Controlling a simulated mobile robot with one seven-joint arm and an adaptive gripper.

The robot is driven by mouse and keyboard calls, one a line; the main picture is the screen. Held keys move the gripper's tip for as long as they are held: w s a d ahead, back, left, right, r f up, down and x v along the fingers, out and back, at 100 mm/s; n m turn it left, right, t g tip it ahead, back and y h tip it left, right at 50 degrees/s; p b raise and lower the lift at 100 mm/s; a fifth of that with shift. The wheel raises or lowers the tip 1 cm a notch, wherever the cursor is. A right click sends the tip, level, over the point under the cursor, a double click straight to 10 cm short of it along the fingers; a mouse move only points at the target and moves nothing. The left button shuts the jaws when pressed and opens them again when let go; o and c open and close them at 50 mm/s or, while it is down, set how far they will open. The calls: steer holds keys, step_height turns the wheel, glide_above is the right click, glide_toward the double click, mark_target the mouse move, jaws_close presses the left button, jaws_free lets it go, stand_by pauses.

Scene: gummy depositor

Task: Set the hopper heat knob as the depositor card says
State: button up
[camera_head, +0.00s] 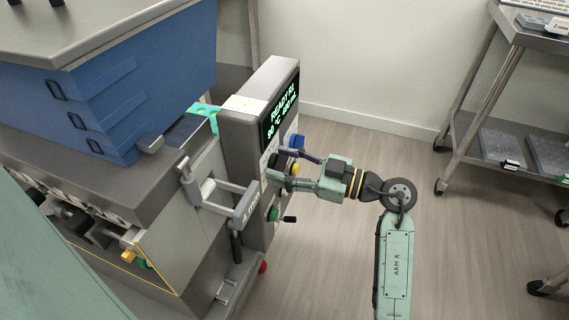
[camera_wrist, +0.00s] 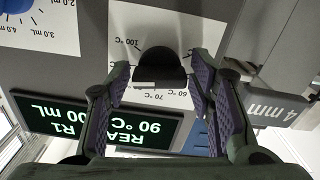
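In the wrist view, which is upside down, a dark round knob (camera_wrist: 162,66) sits on a white temperature scale (camera_wrist: 150,25). I read 60, 70 and 100 °C; the marks between are hidden. A pale bar shows at the knob's lower left edge; its exact setting is unclear. My gripper (camera_wrist: 160,72) has its fingers apart on either side of the knob, with gaps visible. In the head view my gripper (camera_head: 287,170) is at the depositor's control panel (camera_head: 240,140) and hides the knob. The display (camera_head: 281,112) reads READY R1 and 90 °C. I cannot identify the depositor card's text.
A white paper (camera_head: 245,104) lies atop the panel. Blue (camera_head: 297,140) and green (camera_head: 273,214) controls are near my gripper. A handle bracket (camera_head: 218,195) juts out at left. A mL scale (camera_wrist: 42,20) and a "4 mm" plate (camera_wrist: 277,108) flank the knob.

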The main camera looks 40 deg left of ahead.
steer(key=shift+o, duration=0.8)
steer(key=v, duration=1.2)
